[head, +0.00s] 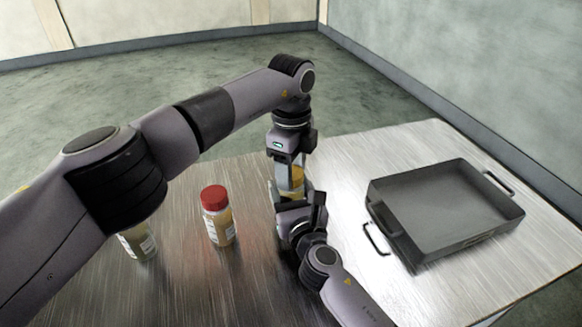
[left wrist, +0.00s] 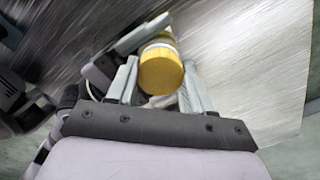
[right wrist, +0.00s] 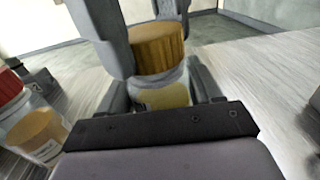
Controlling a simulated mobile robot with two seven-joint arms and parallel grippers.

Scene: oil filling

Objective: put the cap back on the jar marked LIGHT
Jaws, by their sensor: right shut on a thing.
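A jar with a yellow cap (right wrist: 158,48) stands at the table's middle; its body (right wrist: 165,92) is between the fingers of my right gripper (head: 302,212), which is shut on it. Its label is too small and covered to read. The yellow cap sits on top of the jar, also seen in the left wrist view (left wrist: 161,70). My left gripper (head: 291,165) points down from above, its fingers on either side of the cap with what look like narrow gaps. The fingers partly hide the cap in the head view.
A red-capped jar (head: 217,215) stands left of the grippers. Another jar (head: 138,243) is partly hidden under my left arm. A dark tray (head: 395,235) with handles lies at the right of the metal table (head: 345,150). The table's back right is clear.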

